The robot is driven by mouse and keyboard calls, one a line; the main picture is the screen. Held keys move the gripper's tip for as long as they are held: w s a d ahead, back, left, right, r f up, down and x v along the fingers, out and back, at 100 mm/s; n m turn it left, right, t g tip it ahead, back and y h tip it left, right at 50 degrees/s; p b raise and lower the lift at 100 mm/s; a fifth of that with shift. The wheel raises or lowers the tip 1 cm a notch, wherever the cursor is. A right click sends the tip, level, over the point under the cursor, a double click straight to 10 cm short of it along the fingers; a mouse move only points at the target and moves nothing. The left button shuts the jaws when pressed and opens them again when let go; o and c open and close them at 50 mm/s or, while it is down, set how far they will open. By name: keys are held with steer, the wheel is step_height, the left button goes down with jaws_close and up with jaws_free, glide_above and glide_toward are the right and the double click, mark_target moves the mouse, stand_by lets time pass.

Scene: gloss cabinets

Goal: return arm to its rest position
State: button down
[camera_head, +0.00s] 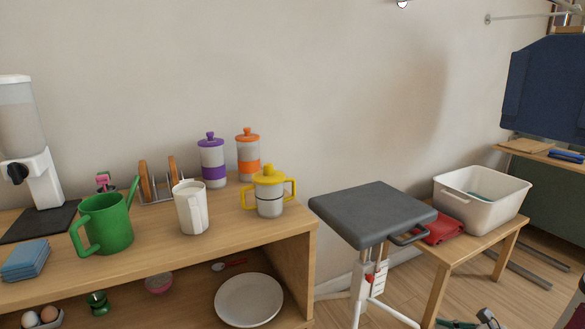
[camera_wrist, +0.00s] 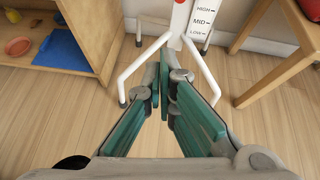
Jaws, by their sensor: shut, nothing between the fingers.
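My gripper (camera_wrist: 166,80) shows in the wrist view with its green-padded fingers brought together and nothing between them. It points down toward the wood floor, in front of the white legs (camera_wrist: 205,75) of the grey-topped stool. In the head view only a small green and grey part of my gripper (camera_head: 472,321) shows at the bottom edge, right of the stool (camera_head: 372,212). Most of my arm is outside the head view. The wrist view cannot show for certain whether the fingertips touch the stool's legs; they look apart.
A wooden shelf unit (camera_head: 285,236) stands left, bearing a green watering can (camera_head: 104,222), a white jug (camera_head: 191,209) and a yellow-handled cup (camera_head: 269,199). A low wooden table (camera_head: 470,247) with a white bin (camera_head: 482,199) and red cloth (camera_head: 441,229) stands right.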

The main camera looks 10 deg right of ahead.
steer(key=s+a+r+n+g+y, duration=0.2)
steer(key=a+r+n+g+y, duration=0.35)
steer(key=a+r+n, duration=1.15)
steer(key=s+a+r+n+g+h, duration=0.2)
steer(key=s+a+r+n+g, duration=0.15)
steer(key=s+a+r, duration=0.45)
steer(key=s+a+r+n+g+h, duration=0.35)
steer(key=s+a+r, duration=0.3)
steer(key=s, duration=0.35)
steer(key=s+d+r+n+t+h, duration=0.1)
steer(key=s+d+n+h, duration=0.2)
steer(key=s, duration=0.3)
steer(key=s+d+n+t+h, duration=0.1)
steer(key=s+d+n+h, duration=0.15)
steer(key=s, duration=0.35)
step_height(320, 180, up, 30)
steer(key=t+p, duration=0.3)
steer(key=p, duration=2.5)
steer(key=shift+d+n+t, duration=0.25)
steer(key=shift+n+t, duration=0.1)
